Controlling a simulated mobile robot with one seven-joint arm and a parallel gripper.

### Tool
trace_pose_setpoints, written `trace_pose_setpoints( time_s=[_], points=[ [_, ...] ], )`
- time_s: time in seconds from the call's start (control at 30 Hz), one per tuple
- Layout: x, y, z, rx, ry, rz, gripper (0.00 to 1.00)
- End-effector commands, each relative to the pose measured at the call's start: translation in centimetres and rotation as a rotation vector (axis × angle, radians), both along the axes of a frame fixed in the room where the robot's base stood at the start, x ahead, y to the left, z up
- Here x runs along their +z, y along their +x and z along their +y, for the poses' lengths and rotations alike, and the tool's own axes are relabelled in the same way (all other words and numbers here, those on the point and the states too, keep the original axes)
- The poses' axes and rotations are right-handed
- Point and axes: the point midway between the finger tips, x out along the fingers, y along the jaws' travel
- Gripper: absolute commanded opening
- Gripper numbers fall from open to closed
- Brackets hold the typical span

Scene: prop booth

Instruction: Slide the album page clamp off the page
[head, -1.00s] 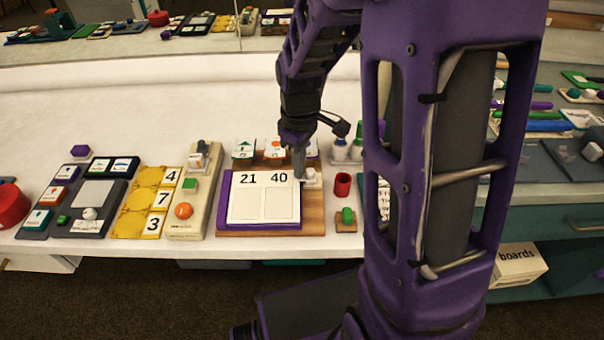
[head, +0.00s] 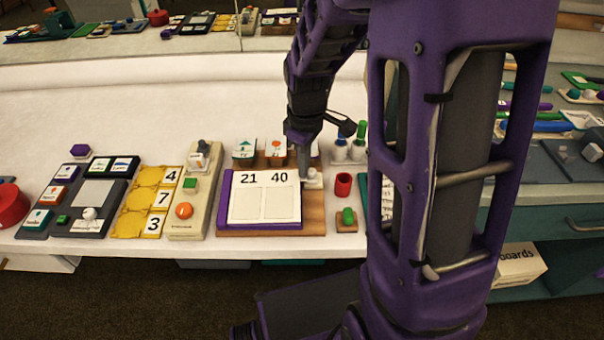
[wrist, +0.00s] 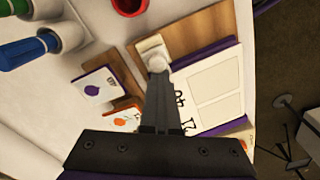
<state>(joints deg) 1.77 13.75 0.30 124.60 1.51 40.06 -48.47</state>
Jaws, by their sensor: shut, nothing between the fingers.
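The album page (head: 264,205), white with "21" and "40" along its top, lies on a purple album (head: 225,205) on a wooden board (head: 314,218). It also shows in the wrist view (wrist: 215,88). The small white clamp (head: 314,179) sits on the board just right of the page's upper right corner. In the wrist view the clamp (wrist: 150,44) rests on bare wood beside the purple edge; my fingers partly hide the near end. My gripper (head: 306,160) is shut and empty, its fingertips (wrist: 157,66) at the clamp. I cannot tell whether they touch it.
Picture tiles (head: 275,149) stand behind the album. A red cup (head: 343,184), a green-knobbed block (head: 347,217) and bottles with green and blue tops (head: 357,142) stand to the right. A beige panel (head: 190,210) stands left. White table behind is clear.

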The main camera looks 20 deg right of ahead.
Motion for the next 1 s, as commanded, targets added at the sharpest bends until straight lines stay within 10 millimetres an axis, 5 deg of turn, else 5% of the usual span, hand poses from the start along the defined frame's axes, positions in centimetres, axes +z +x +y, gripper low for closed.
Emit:
trace_pose_setpoints(
  time_s=[0.03, 0.33, 1.0],
  points=[
    [-1.6, -1.3, -2.2, -0.023, -0.022, 0.040, 0.00],
    [-1.4, -1.4, -2.4, -0.021, -0.022, 0.040, 0.00],
    [3.2, -1.4, -2.1, -0.022, -0.022, 0.037, 0.00]
  ],
)
